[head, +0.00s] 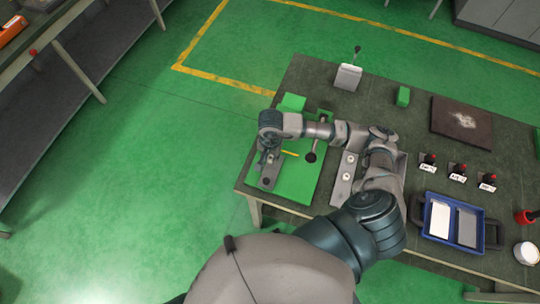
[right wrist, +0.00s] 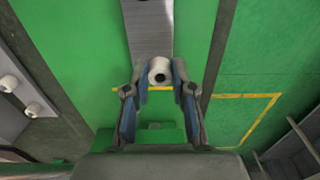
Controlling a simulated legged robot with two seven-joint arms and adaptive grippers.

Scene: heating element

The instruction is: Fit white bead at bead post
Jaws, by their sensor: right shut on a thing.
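My right gripper (head: 267,157) reaches over the green board (head: 300,182) at the left end of the table. In the right wrist view my right gripper (right wrist: 159,92) is shut on a white bead (right wrist: 160,70), held between the fingertips with its round hole showing. A grey metal strip (right wrist: 148,28) lies on the board just beyond the bead; it also shows in the head view (head: 268,180). I cannot tell whether the bead touches it. A bead post cannot be made out clearly. My left gripper is out of view.
A grey holder (head: 336,194) with more white beads (right wrist: 32,110) stands right of the board. A dark knobbed lever (head: 311,157) rises beside my wrist. A blue tray (head: 452,246), red-topped switches (head: 457,171) and a dark plate (head: 462,122) lie further right.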

